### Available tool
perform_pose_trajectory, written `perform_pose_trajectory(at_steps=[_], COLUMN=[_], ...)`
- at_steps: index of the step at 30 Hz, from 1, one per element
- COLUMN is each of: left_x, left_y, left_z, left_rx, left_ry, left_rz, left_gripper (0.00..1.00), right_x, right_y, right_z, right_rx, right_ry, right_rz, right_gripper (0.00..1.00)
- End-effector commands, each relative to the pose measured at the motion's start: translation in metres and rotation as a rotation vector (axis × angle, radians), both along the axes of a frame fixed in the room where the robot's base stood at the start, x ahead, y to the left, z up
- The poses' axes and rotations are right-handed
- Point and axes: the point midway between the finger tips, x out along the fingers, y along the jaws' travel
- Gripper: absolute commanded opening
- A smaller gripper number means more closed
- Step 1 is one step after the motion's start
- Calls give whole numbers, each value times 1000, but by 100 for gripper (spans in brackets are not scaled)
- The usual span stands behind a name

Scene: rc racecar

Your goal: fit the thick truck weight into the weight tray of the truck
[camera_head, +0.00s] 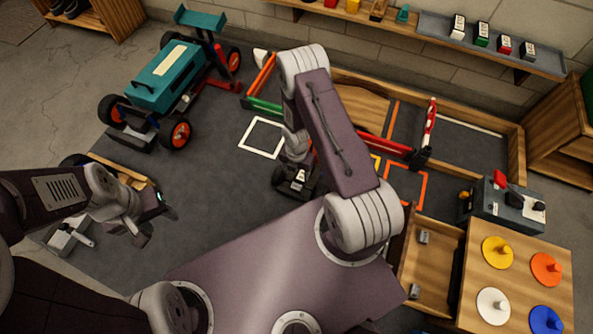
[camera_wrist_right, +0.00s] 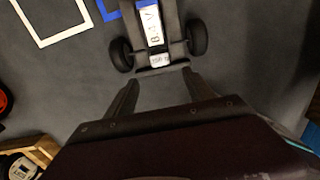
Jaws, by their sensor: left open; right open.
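A small dark truck (camera_head: 297,188) stands on the grey mat, partly hidden under my right arm. In the right wrist view the truck (camera_wrist_right: 180,55) shows its black wheels and a white labelled block on it. My right gripper (camera_wrist_right: 162,92) is open and empty, its fingers just short of the truck's near end; the arm mostly hides it in the head view. Two small grey blocks, possibly truck weights, lie in the open wooden drawer at right, one at the back (camera_head: 423,237) and one nearer (camera_head: 414,291). My left gripper (camera_head: 155,226) is open and empty over the mat's left side.
A teal racecar (camera_head: 168,75) stands at upper left. A wooden cabinet (camera_head: 470,322) with several coloured discs stands at right, beside a grey control box (camera_head: 505,205). A red-and-white barrier (camera_head: 428,125) stands at the back. White and orange outlines mark the mat (camera_head: 215,205).

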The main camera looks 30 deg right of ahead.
Motion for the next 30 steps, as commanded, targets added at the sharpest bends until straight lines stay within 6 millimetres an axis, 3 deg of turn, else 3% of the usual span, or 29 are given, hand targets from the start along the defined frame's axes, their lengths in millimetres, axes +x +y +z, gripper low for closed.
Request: perform_pose_trajectory(at_steps=[2,5,8,11,15,18,23,30], left_x=[0,0,0,0,0,0,0,0], left_y=[0,0,0,0,0,0,0,0], left_z=[-1,-1,-1,-1,-1,-1,-1,-1], left_rx=[0,0,0,0,0,0,0,0], left_ry=[0,0,0,0,0,0,0,0], left_rz=[0,0,0,0,0,0,0,0], left_gripper=[47,47,47,47,47,47,47,47], right_x=[1,9,14,4,-32,-59,-83,-85], right_y=[0,1,6,16,32,41,48,49], right_z=[2,29,88,154,227,257,275,276], right_rx=[-1,-8,-13,3,55,92,123,125], right_ry=[-2,-17,-43,-66,-77,-62,-37,-34], right_rz=[-14,-165,-519,-982,-1612,-1952,-2226,-2261], right_gripper=[62,62,62,62,62,62,62,62])
